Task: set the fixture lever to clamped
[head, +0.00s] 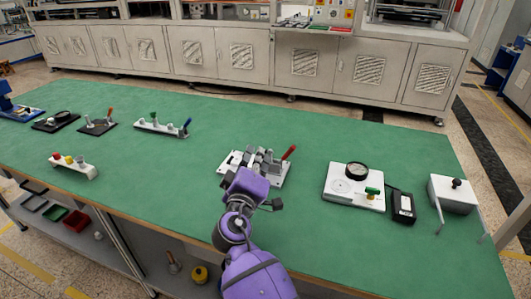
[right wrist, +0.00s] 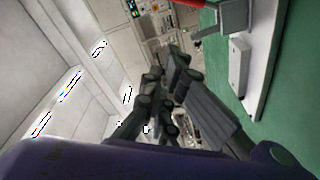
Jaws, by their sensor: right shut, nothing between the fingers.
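The fixture is a white plate (head: 277,179) with grey metal parts on the green table in the middle of the head view. Its red-handled lever (head: 289,152) slants up to the right. In the right wrist view the red lever (right wrist: 188,2) is cut by the top edge, near a grey bracket (right wrist: 234,17) on the white plate (right wrist: 263,70). My right gripper (head: 262,157) is over the plate, left of the lever and apart from the red handle. Its dark fingers (right wrist: 165,88) are shut and empty. They hide part of the fixture. My left gripper is not in view.
Smaller lever and knob fixtures (head: 162,126) stand to the left. Green table between them is clear.

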